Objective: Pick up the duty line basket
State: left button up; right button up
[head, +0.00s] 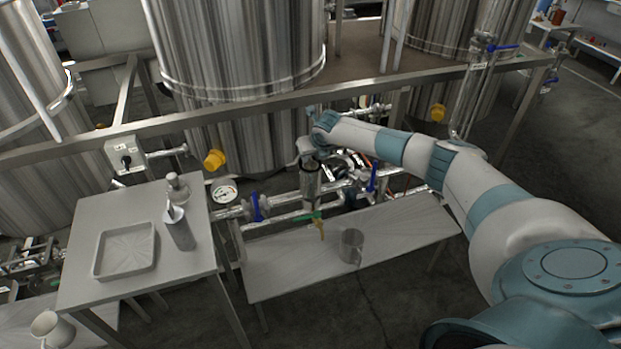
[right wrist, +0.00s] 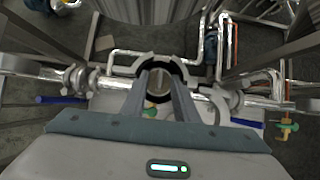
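The duty line's strainer housing (head: 311,183) is a shiny upright metal cylinder on the pipework between the tank and the low bench. In the right wrist view its round, dark mouth (right wrist: 181,68) shows beyond my fingers. A pale round piece inside it, perhaps the basket (right wrist: 156,75), shows between the fingertips; its outline is mostly hidden. My right gripper (head: 308,160) is directly above the housing and points down into it. In the right wrist view its two fingers (right wrist: 157,80) stand apart with a visible gap. Contact with the basket cannot be made out. My left gripper is out of view.
A side table (head: 190,268) at left holds a shallow tray (head: 126,250) and a metal canister (head: 180,232). A clear cup (head: 350,246) stands on the low bench (head: 290,268). Blue-handled valves (head: 256,207), a gauge (head: 224,193) and a frame rail (head: 250,107) crowd the housing.

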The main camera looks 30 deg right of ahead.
grip_shut()
jog(key=shift+r, duration=0.1)
dwell(1.3)
